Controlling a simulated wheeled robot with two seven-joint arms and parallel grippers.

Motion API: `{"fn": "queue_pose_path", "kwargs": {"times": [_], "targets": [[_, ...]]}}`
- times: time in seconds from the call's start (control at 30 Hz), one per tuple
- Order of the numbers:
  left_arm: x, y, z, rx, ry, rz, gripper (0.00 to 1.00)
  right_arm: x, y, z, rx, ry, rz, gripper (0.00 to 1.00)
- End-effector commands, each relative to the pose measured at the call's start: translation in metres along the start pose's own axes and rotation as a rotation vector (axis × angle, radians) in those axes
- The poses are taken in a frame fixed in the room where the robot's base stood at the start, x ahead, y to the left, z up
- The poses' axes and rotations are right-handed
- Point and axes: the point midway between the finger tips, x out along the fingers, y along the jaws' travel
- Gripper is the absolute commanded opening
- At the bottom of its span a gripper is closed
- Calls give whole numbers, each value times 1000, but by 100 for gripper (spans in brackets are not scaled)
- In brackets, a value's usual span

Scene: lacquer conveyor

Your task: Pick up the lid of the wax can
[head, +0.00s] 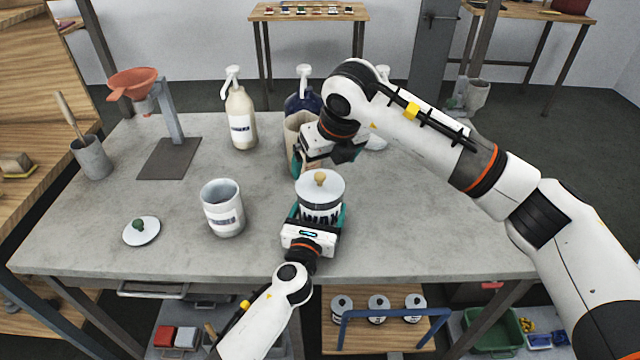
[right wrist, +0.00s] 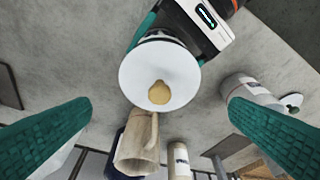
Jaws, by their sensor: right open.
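The wax can (head: 320,213) stands on the grey table near the front, with "WAX" on its side. Its round white lid (head: 312,190) with a tan knob sits on top. My left gripper (head: 318,218) is around the can's body from the front, with a teal finger on each side. My right gripper (head: 322,163) is open just behind and above the can, partly hidden by its own wrist. In the right wrist view, the lid (right wrist: 140,80) shows beyond the gap between the spread teal fingers, touching neither.
An open white can (head: 224,215) stands left of the wax can. A loose lid with a green knob (head: 153,233) lies farther left. A tan jug (head: 291,135) and pump bottles, one cream (head: 240,108), stand behind. A funnel stand (head: 168,160) is at back left.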

Motion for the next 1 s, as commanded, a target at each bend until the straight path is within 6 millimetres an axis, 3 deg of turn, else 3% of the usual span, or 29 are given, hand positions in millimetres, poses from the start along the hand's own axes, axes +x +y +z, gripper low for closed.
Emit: {"fn": "queue_pose_path", "kwargs": {"times": [0.27,0.5,0.8,0.83,1.0], "targets": [[0,0,1,0,-2,0,47,24,0,0,2,-2,-1,100],[0,0,1,0,-2,0,47,59,1,-2,3,-2,0,100],[0,0,1,0,-2,-1,47,66,1,-2,2,1,-1,100],[0,0,1,0,-2,-1,47,66,1,-2,2,1,-1,98],[0,0,1,0,-2,-1,47,65,1,-2,2,1,0,72]]}}
